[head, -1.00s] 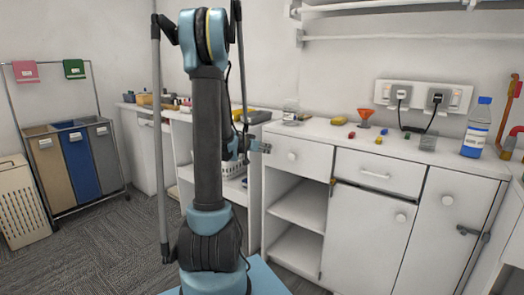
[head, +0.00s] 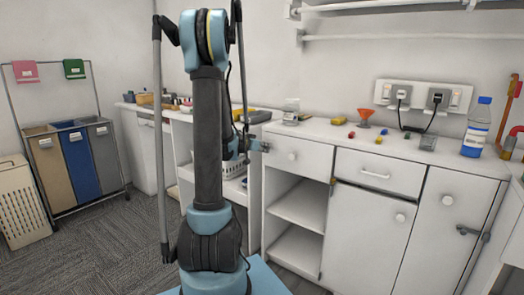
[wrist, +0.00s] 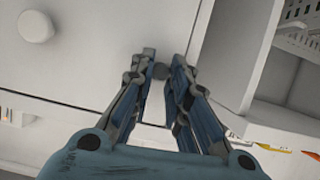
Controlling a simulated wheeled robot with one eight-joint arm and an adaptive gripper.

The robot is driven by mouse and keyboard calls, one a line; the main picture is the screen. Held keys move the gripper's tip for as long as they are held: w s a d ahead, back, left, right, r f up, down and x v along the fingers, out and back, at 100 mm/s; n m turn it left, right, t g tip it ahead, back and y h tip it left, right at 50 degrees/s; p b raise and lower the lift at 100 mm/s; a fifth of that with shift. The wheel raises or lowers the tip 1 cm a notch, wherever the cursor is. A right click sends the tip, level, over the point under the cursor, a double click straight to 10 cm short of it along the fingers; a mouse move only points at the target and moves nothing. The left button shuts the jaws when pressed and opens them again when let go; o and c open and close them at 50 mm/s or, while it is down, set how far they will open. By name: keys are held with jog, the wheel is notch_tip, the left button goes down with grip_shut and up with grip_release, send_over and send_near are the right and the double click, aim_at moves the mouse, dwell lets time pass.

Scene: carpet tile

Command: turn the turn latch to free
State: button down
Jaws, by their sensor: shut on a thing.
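The turn latch (wrist: 149,52) is a small dark grey piece at the edge of a white front panel in the wrist view. My gripper (wrist: 160,72) is shut on it, with a finger on each side. The fingers hide part of the latch, so I cannot tell its exact angle. In the head view my gripper (head: 262,146) is at the left edge of the small upper front with a round knob (head: 292,156). The latch is too small and covered to make out there.
The white cabinet (head: 368,235) has open shelves below the gripper. A white basket (head: 232,168) stands on a shelf behind my arm. A bottle (head: 476,128) and small items stand on the worktop. Another grey latch (head: 472,233) is on the right door.

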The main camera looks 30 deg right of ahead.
jog(key=w+r+n+g+h, duration=0.1)
jog(key=n, duration=0.1)
jog(key=w+n+g+h, duration=0.1)
jog(key=n, duration=0.2)
jog(key=w+a+r+n+g+h, duration=0.1)
jog(key=n, duration=0.1)
jog(key=shift+r+n+g, duration=0.3)
jog(key=shift+g, duration=0.1)
jog(key=n, duration=0.1)
jog(key=w+n+h, duration=0.1)
jog(key=shift+a+r+n+g, duration=0.1)
jog(key=shift+a+n+g, duration=0.2)
jog(key=shift+g, duration=0.1)
jog(key=shift+w+a+n+h, duration=0.1)
jog(key=shift+w+n+h, duration=0.15)
jog(key=shift+n, duration=0.45)
jog(key=shift+w+a+n+h, duration=0.15)
jog(key=shift+n+h, duration=0.2)
jog(key=shift+n, duration=0.35)
jog(key=shift+w, duration=0.15)
jog(key=c, duration=1.5)
grip_release()
